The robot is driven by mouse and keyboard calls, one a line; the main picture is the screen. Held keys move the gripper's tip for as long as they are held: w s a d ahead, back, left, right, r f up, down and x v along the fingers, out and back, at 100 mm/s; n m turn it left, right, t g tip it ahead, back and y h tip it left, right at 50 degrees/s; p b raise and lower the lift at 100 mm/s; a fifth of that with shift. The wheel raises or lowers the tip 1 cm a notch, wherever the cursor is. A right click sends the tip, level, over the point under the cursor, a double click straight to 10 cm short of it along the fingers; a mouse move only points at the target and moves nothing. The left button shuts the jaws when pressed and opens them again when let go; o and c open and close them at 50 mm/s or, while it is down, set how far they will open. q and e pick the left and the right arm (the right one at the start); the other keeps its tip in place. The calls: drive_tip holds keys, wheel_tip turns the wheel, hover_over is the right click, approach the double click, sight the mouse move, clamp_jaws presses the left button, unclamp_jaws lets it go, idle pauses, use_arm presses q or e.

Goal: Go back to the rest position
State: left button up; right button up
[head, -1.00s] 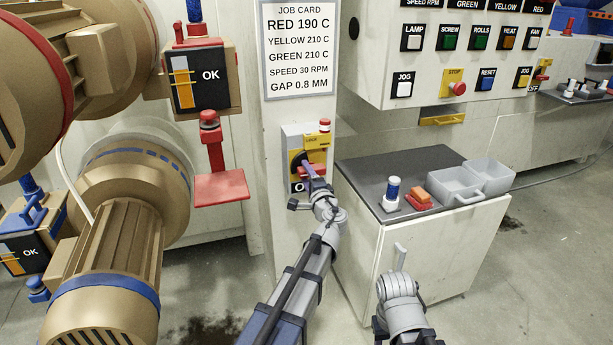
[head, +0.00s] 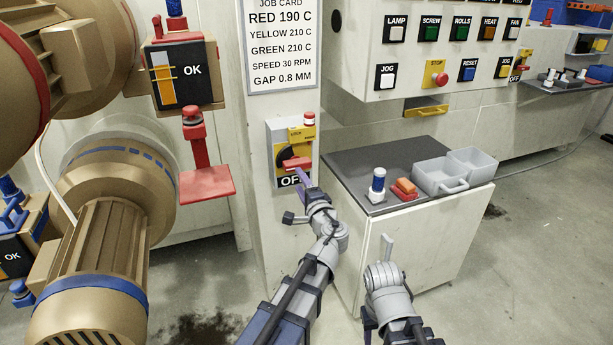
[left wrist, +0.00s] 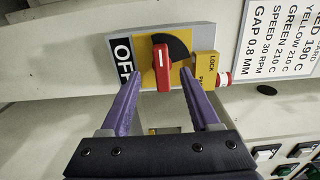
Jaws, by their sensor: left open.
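My left gripper (head: 300,178) is open with purple fingers, in front of a wall switch box (head: 285,140). In the left wrist view the switch's red handle (left wrist: 162,67) shows between and just beyond the fingertips (left wrist: 163,78). The handle stands upright in that view beside the OFF label (left wrist: 122,58); the fingers look apart from it. A yellow lock tab (left wrist: 205,66) with a red knob sits beside the dial. My right gripper (head: 368,325) shows only as a purple bit beside its grey wrist, low in the head view; its jaws are hidden.
A cabinet (head: 420,240) right of my left arm carries a blue-and-white bottle (head: 377,182), an orange block on a red base (head: 404,189) and grey bins (head: 440,178). A red plate (head: 207,184) and brown machinery (head: 100,250) stand left. Floor at right is clear.

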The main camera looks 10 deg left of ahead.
use_arm(q)
drive_tip(key=s+d+f+n+g+h, duration=0.2)
drive_tip(key=s+f+n+g, duration=0.5)
drive_tip(key=s+f, duration=0.5)
drive_tip(key=s+d+f+g+h, duration=0.35)
drive_tip(key=s+d+f, duration=0.2)
drive_tip(key=s, duration=0.25)
drive_tip(key=s+d+f+g+h, duration=0.35)
drive_tip(key=s+d+g, duration=0.2)
drive_tip(key=s, duration=0.25)
wheel_tip(320, 180, up, 27)
drive_tip(key=p, duration=2.8)
drive_tip(key=shift+w+d+r+t, duration=0.15)
drive_tip(key=shift+d+t, duration=0.2)
drive_tip(key=shift+t, duration=0.05)
